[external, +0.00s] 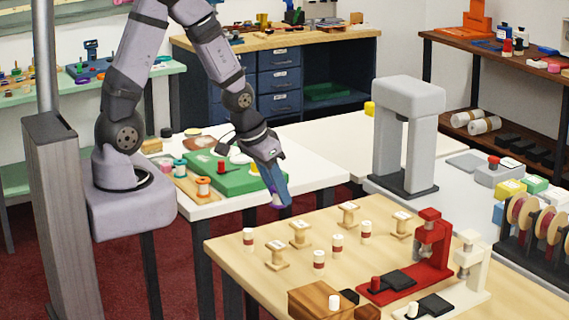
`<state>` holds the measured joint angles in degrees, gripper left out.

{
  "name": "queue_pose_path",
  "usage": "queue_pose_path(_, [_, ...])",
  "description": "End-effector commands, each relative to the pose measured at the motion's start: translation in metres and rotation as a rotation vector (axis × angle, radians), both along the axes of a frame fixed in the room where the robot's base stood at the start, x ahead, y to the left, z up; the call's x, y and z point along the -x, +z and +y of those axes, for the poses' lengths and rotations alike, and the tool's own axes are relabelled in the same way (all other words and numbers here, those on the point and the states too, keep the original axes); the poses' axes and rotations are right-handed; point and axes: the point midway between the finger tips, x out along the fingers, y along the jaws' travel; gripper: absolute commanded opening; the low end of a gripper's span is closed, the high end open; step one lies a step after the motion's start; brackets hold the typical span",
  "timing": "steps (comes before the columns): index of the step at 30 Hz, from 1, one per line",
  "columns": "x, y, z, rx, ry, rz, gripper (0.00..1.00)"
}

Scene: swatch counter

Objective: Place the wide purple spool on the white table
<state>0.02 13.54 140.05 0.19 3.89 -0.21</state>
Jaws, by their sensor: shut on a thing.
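My gripper (278,196) points down, shut on the purple spool (276,201), which is mostly hidden between the fingers; only a small purple and whitish part shows. The gripper is off the front edge of the white table (318,172), near the gap before the wooden table. The white table carries a green board (232,180) and several small items on its left part. Its right part is bare.
The wooden table (225,250) in front holds several spools, a red press (430,255) and a cream press (468,262). A grey press (408,135) stands at the right. An orange spool (203,188) is on the white table's left.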

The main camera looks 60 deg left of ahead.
Motion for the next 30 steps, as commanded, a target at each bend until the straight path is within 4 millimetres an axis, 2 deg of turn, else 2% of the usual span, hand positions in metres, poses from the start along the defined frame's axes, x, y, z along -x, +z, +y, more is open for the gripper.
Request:
queue_pose_path(1, [0.000,0.024,0.000,0.000,0.000,0.000,0.05])
queue_pose_path(3, [0.000,0.039,0.000,0.000,0.000,0.000,0.05])
queue_pose_path(9, [0.000,0.072,0.000,0.000,0.000,0.000,0.05])
queue_pose_path(12, [0.000,0.081,0.000,0.000,0.000,0.000,0.05])
queue_pose_path(23, [0.000,0.084,0.000,0.000,0.000,0.000,0.05])
queue_pose_path(30, [0.000,0.069,-0.008,0.000,-0.023,0.000,0.05])
